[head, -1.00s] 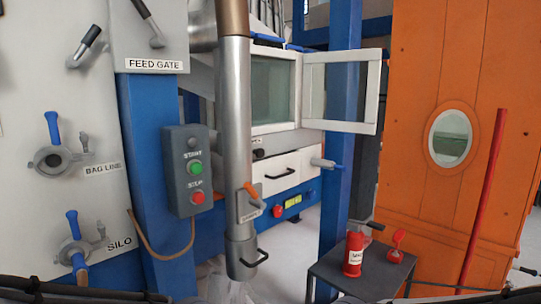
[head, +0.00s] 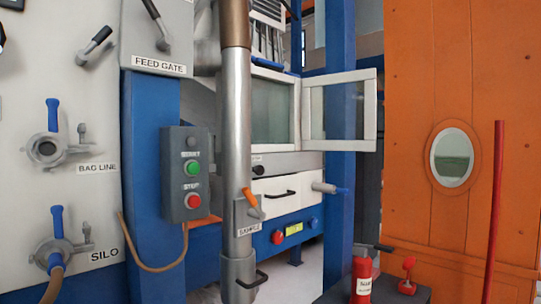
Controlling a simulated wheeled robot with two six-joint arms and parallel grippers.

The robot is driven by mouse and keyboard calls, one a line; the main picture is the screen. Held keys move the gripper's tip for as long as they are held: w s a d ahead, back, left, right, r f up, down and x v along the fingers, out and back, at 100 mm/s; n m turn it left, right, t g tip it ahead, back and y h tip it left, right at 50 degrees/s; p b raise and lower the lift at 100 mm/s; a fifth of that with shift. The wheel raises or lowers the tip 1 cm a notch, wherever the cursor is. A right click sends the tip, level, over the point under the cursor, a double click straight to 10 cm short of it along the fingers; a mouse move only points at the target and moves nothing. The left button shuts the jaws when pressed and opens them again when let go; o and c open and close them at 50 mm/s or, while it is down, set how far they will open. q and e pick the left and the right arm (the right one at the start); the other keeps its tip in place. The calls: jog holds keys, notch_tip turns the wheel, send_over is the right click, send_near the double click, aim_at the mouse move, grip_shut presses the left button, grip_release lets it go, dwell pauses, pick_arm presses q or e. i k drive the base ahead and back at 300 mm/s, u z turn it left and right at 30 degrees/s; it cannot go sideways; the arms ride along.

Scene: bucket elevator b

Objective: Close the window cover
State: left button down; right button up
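The window cover (head: 369,112) is a white-framed glass panel standing swung open to the right. It joins the right side of the window (head: 272,112), a white-framed glass pane on the machine behind the steel pipe. The pipe hides the window's left part. The cover's glass overlaps the blue post behind it. Neither of my grippers shows in the head view.
A vertical steel pipe (head: 236,150) stands in front of the machine. A START/STOP box (head: 187,172) hangs on a blue column at left. A red bottle (head: 362,278) stands on a dark table (head: 402,294) at lower right. An orange wall (head: 420,70) with an oval window fills the right.

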aim_at(370, 76)
jog(key=u, duration=0.05)
jog(key=k, duration=1.1)
jog(key=z, duration=1.15)
jog(key=i, duration=1.2)
jog(key=u, duration=0.85)
jog(key=i, duration=0.5)
jog(key=u, duration=0.5)
